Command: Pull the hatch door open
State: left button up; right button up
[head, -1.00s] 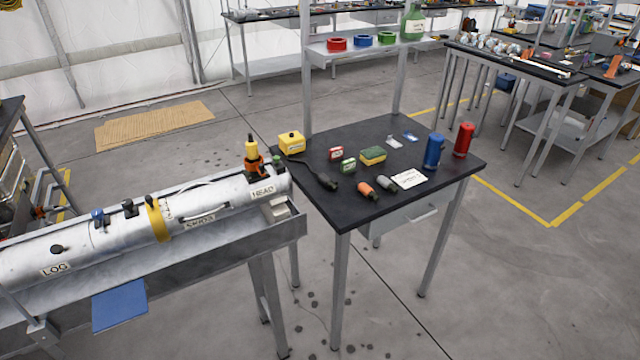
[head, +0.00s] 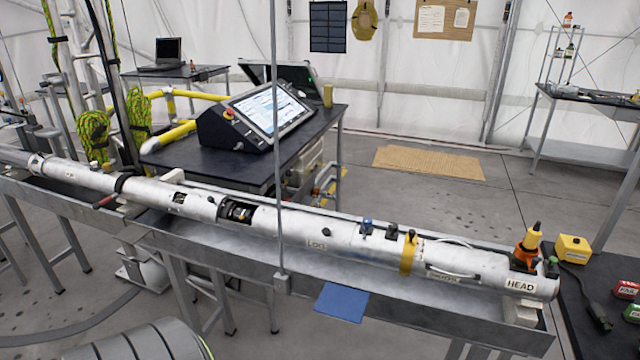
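A long silver metal tube (head: 330,232) lies in a grey trough (head: 440,310) across the view, with labels reading LOG and HEAD on its right part. A dark rectangular opening (head: 237,212) in the tube's wall shows dark parts inside. Near the right end, a thin bar-like handle (head: 452,274) runs along the tube's side, right of a yellow band (head: 409,254). I cannot tell for sure which part is the hatch door. An orange and yellow fitting (head: 528,247) stands on top at the HEAD end. Neither of my grippers is in view.
A thin upright pole stands at the trough's front edge. A blue plate (head: 341,302) sticks out from that edge. A console with a screen (head: 270,108) stands on a black table behind. A black table with a yellow box (head: 573,249) is at the right. Open floor lies behind the tube.

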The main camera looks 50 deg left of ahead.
aim_at(333, 231)
jog(key=u, duration=1.45)
